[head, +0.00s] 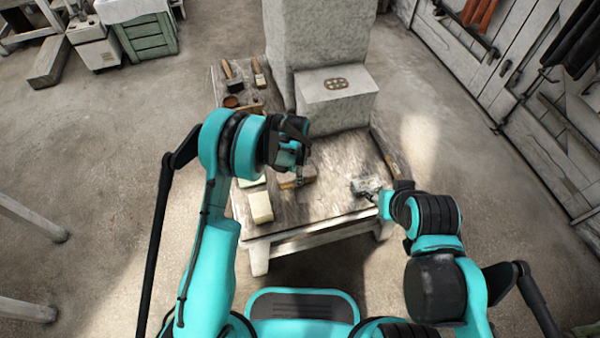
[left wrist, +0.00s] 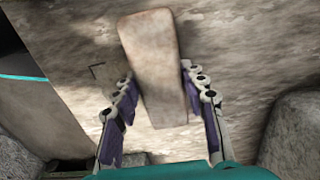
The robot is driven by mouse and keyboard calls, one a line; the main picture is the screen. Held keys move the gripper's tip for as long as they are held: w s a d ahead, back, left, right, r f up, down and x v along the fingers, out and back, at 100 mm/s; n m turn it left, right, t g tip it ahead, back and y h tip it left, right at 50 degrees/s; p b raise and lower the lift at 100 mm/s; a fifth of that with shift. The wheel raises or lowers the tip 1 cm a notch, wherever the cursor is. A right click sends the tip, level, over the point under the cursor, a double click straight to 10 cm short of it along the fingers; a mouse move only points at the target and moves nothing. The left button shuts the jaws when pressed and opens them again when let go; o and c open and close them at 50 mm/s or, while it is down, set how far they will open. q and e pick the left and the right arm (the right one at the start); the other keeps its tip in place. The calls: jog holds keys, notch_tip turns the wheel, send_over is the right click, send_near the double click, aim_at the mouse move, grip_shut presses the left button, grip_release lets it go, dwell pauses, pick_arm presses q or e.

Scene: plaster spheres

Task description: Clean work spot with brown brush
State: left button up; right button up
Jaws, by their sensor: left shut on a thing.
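The brown brush (left wrist: 155,65) shows in the left wrist view as a long block with a plain brown back, between the two fingers of my left gripper (left wrist: 165,95). In the head view the brush (head: 297,181) is low over the front middle of the wooden table (head: 335,202), and my left gripper (head: 297,168) is above it, shut on it. Whether its bristles touch the tabletop is hidden. My right gripper (head: 377,193) is low at the table's front right, at a grey-white piece (head: 363,186). I cannot tell whether it grips that piece.
A pale block (head: 260,206) lies at the table's front left corner. Large grey stone blocks (head: 338,100) fill the back. The tabletop between my grippers looks clear.

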aim_at(308, 170)
pick_arm(q)
jog(key=shift+w+d, duration=0.25)
jog(key=shift+d, duration=0.45)
jog(key=shift+w+d, duration=0.2)
jog(key=shift+d, duration=0.55)
jog(key=shift+w+d, duration=0.25)
jog(key=shift+d, duration=0.45)
jog(key=shift+a, duration=0.1)
jog(key=shift+s+a, duration=0.25)
jog(key=shift+a, duration=0.45)
jog(key=shift+s+a, duration=0.2)
jog(key=shift+a, duration=0.45)
jog(key=shift+s+a, duration=0.25)
jog(key=shift+a, duration=0.45)
jog(key=shift+w+d+r+p, duration=0.2)
jog(key=shift+d+r, duration=0.2)
jog(key=shift+d, duration=0.15)
jog(key=shift+w+d+r+p, duration=0.15)
jog(key=shift+d+r, duration=0.2)
jog(key=shift+d, duration=0.2)
